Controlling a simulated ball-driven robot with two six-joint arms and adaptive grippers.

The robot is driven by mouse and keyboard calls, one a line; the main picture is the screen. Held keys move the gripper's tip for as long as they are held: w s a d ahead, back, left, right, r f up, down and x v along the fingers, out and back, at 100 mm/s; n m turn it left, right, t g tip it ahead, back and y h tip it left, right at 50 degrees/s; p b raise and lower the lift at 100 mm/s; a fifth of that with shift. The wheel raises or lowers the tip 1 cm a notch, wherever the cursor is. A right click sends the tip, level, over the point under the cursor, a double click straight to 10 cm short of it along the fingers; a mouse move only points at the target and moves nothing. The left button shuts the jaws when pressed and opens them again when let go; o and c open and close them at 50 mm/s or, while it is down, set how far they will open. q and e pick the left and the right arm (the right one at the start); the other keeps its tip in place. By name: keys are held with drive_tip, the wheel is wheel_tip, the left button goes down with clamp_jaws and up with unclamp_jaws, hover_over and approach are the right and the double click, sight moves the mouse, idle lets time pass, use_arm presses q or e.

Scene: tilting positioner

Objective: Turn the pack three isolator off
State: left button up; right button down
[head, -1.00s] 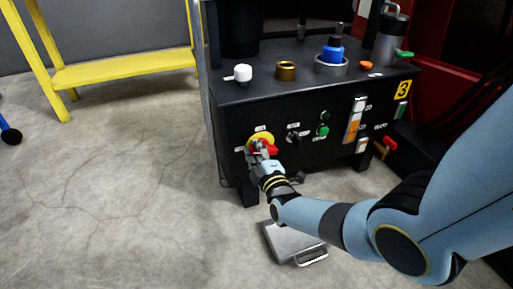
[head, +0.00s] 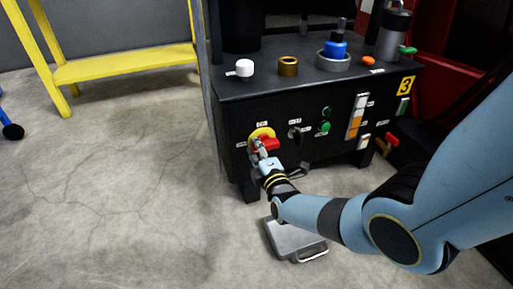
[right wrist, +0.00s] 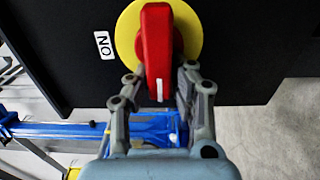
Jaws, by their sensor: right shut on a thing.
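The isolator is a red handle (head: 268,143) on a round yellow plate (head: 262,131) at the left of the black cabinet's front. In the right wrist view the red handle (right wrist: 157,40) stands before the yellow plate (right wrist: 192,35), with a white mark at its near end. An ON label (right wrist: 104,44) is left of the plate there. My right gripper (head: 259,148) is at the handle; in the wrist view its fingers (right wrist: 159,82) are shut on the handle's near end, one on each side. My left gripper is not in view.
The black cabinet (head: 230,112) carries a black switch (head: 294,133), green buttons (head: 325,126) and a yellow 3 sign (head: 405,86). A white knob (head: 244,68) and a brass ring (head: 288,66) are on top. A grey pedal plate (head: 291,239) lies on the floor below.

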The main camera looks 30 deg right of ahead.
drive_tip(key=shift+s+f, duration=0.1)
drive_tip(key=shift+f, duration=0.05)
drive_tip(key=c, duration=1.2)
unclamp_jaws()
drive_tip(key=shift+o, duration=0.2)
drive_tip(key=v, duration=1.2)
